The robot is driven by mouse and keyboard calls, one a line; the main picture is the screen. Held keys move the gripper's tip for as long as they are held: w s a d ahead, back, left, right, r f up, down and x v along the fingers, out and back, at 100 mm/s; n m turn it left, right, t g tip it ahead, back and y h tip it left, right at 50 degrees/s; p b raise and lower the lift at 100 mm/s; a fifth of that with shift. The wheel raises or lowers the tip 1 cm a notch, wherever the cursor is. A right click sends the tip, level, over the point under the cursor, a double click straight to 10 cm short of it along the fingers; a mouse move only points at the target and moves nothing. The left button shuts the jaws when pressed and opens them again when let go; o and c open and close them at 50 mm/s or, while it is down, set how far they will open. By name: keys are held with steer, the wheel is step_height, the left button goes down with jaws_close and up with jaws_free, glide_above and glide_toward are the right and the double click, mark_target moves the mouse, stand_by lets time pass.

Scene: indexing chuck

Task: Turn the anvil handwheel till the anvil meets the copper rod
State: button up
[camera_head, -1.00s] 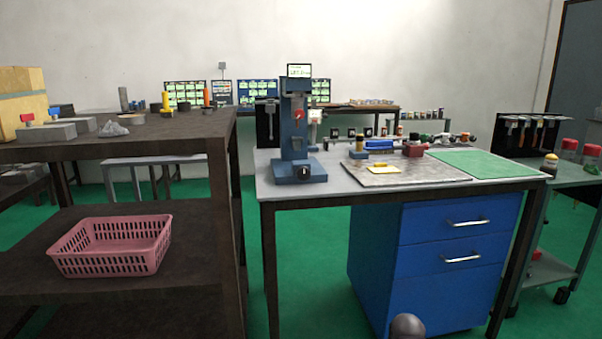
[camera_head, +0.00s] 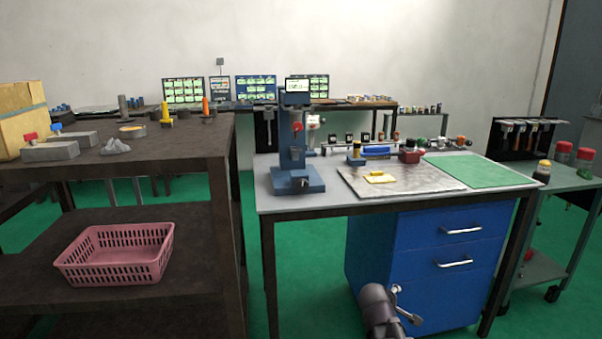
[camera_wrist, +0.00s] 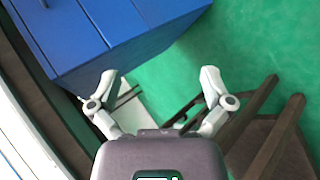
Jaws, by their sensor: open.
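A blue bench press-like machine (camera_head: 292,140) with a small display on top stands at the left end of the grey-topped workbench (camera_head: 285,204). A dark round knob (camera_head: 304,184), which may be the anvil handwheel, shows low on the front of its base. I cannot make out the anvil or the copper rod at this size. My gripper (camera_head: 406,304) is low in front of the blue drawer cabinet, below the bench top and well away from the machine. In the wrist view my gripper (camera_wrist: 157,85) has its two fingers spread wide with nothing between them.
A blue drawer cabinet (camera_head: 430,265) stands under the bench. A dark shelf with a pink basket (camera_head: 117,253) is at left. A metal plate with a yellow block (camera_head: 380,177) and a green mat (camera_head: 482,172) lie on the bench. Green floor is open in front.

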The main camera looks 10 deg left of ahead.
steer(key=w+a+r+n+t+p, duration=0.35)
steer(key=w+r+n, duration=0.25)
steer(key=r, duration=0.3)
steer(key=n+t+y+p, duration=0.6)
steer(key=n+y+p, duration=0.3)
steer(key=n, duration=1.3)
glide_toward(302, 185)
steer(key=s+d+y+b, duration=0.1)
steer(key=s+d, duration=0.1)
steer(key=s, duration=0.1)
steer(key=shift+w+a, duration=0.2)
steer(key=shift+w, duration=0.05)
steer(key=x, duration=1.3)
steer(key=shift+w+a+f, duration=0.2)
steer(key=shift+w+f, duration=0.05)
steer(key=shift+w, duration=0.1)
